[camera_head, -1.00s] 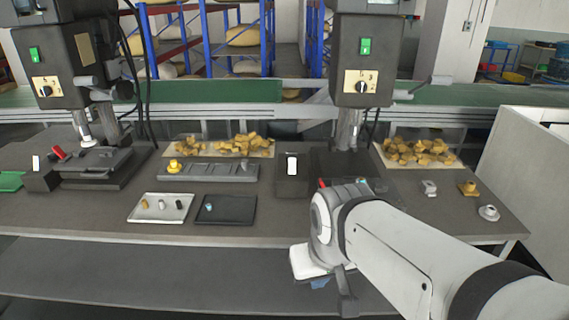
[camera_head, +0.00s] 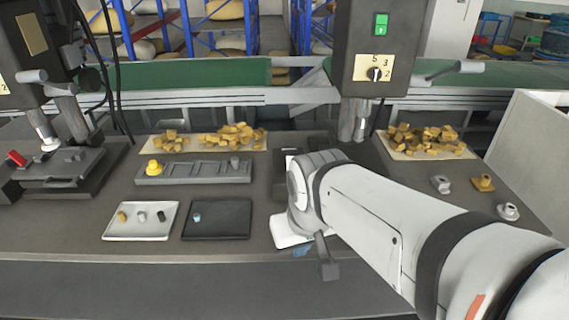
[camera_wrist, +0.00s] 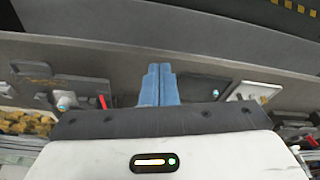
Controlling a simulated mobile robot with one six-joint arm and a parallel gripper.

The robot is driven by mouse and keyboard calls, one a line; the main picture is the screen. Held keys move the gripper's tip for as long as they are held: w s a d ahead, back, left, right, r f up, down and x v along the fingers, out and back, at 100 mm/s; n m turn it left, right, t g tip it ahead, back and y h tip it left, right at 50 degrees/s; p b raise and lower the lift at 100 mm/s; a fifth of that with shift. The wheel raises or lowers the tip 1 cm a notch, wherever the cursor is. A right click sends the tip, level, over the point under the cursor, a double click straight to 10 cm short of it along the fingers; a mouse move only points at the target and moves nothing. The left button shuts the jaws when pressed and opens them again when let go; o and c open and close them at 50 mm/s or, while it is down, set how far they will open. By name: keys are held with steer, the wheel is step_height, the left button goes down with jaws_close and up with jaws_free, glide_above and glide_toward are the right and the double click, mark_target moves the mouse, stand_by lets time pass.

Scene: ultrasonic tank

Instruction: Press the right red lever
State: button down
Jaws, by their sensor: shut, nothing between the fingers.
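The right red lever (camera_wrist: 102,102) shows in the wrist view as a small red bar, left of my fingers and apart from them; most of its fixture is hidden behind my gripper body. In the head view my wrist covers it. My gripper (camera_wrist: 160,86) has its two blue fingers together, with nothing between them. In the head view, a bit of my gripper's blue fingers (camera_head: 302,251) shows below my white wrist, at the table's front side. The left red lever (camera_head: 16,158) stands on the left press's fixture.
A white tray (camera_head: 140,233) and a dark tray (camera_head: 215,233) lie left of my wrist. A grey slotted block (camera_head: 194,180) lies behind them. The right press (camera_head: 374,95) stands behind my wrist. Small parts (camera_head: 483,183) sit on the table at right.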

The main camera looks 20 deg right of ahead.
steer(key=w+d+f+n+g+h+b, duration=0.15)
steer(key=d+f+h+b, duration=0.3)
steer(key=f+b, duration=0.45)
steer(key=w+d+f+n+g+h+b, duration=0.1)
steer(key=d+f+n+g+h+b, duration=0.15)
steer(key=f+h+b, duration=0.45)
steer(key=w+a+f+n+t+h+b, duration=0.2)
steer(key=w+a+t+b, duration=0.1)
steer(key=b, duration=0.3)
steer(key=w+a+f+n+t+h+b, duration=0.2)
steer(key=w+a+f+t+b, duration=0.1)
steer(key=w+a+t+b, duration=0.1)
steer(key=w+a+f+n+t+h+b, duration=0.2)
steer(key=w+a+t+b, duration=0.1)
steer(key=w+t+b, duration=0.3)
steer(key=shift+w+a+f+n+h+b, duration=0.4)
steer(key=shift+w+b, duration=0.15)
steer(key=shift+b, duration=0.3)
steer(key=shift+d, duration=0.1)
steer(key=s+d+b+x, duration=0.1)
steer(key=s+b+x, duration=0.1)
steer(key=x, duration=2.1)
steer(key=shift+s+r+b, duration=0.2)
steer(key=shift+r+b, duration=0.05)
steer(key=shift+b, duration=0.15)
